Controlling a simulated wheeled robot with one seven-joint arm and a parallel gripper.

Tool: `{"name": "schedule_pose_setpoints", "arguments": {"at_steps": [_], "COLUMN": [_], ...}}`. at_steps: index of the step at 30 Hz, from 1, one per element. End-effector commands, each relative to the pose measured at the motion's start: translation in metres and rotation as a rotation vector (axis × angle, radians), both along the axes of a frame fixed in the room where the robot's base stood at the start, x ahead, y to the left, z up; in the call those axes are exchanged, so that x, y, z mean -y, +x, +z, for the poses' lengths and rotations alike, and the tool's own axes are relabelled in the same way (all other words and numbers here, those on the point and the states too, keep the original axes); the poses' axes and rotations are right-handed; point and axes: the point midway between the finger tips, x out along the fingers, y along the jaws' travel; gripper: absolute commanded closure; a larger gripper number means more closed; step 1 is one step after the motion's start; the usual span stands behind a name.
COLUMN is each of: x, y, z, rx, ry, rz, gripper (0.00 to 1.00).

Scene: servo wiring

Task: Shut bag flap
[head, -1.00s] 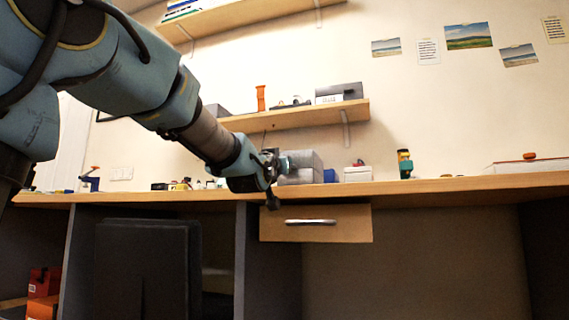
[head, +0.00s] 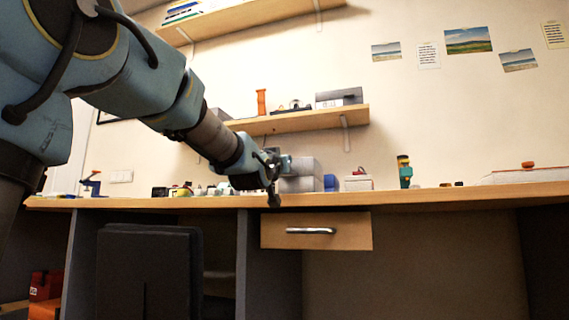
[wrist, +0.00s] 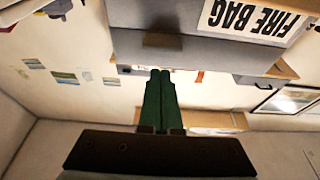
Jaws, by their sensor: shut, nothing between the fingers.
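The grey fire bag (head: 299,177) stands on the desk just beyond the end of my arm in the head view. In the wrist view, which is upside down, the grey bag (wrist: 205,50) fills the top. Its white label (wrist: 250,18) reads FIRE BAG. My gripper (wrist: 161,73) shows two green fingers pressed together, with nothing between them. The fingertips are close to the bag's edge in the picture; I cannot tell whether they touch. I cannot make out clearly how far the flap stands open. In the head view my wrist hides part of the bag.
The wooden desk (head: 440,196) has a closed drawer (head: 316,231) below. A blue item (head: 331,183) and a white box (head: 358,182) stand right of the bag. A shelf (head: 300,119) hangs above. A dark chair (head: 150,275) stands below the desk.

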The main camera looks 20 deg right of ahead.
Motion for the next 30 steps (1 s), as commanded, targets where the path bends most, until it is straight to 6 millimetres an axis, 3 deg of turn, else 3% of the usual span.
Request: {"name": "schedule_pose_setpoints", "arguments": {"at_steps": [1,18,30], "x": [0.001,-0.048,-0.055], "y": [0.002,-0.052,-0.055], "z": [0.016,-0.044,-0.053], "rx": [0.003,0.008,-0.003], "ry": [-0.003,-0.007,0.003], "rz": [0.0,-0.001,0.006], "gripper": [1.0,1.0,1.0]}}
